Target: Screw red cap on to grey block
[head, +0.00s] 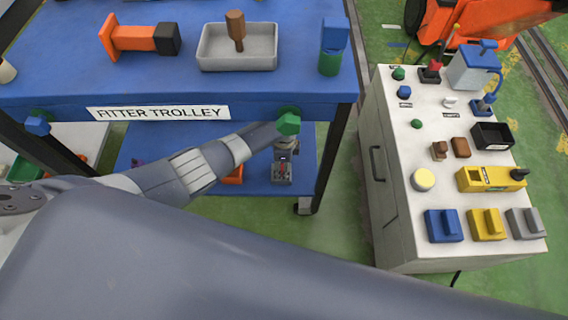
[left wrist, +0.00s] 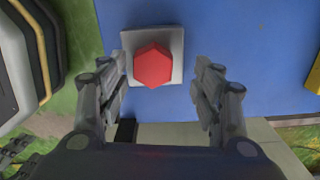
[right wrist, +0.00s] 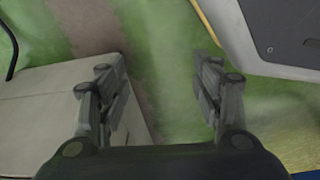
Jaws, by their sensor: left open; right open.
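The red cap (left wrist: 153,66) is hexagonal and sits over the middle of the square grey block (left wrist: 176,47) in the left wrist view. I cannot tell how far it is screwed down. In the head view the grey block (head: 281,180) stands small on the trolley's blue lower shelf, with a little red showing. My left gripper (left wrist: 160,88) is open, its fingers on either side of the cap and apart from it. My right gripper (right wrist: 160,95) is open and empty over green floor beside a pale cabinet, and is outside the head view.
The trolley's blue upper deck (head: 60,60) overhangs the lower shelf, with a grey tray (head: 237,62) and an orange part on it. A green hexagonal knob (head: 288,124) is close to my left wrist. A white cabinet (head: 400,230) with many controls stands right.

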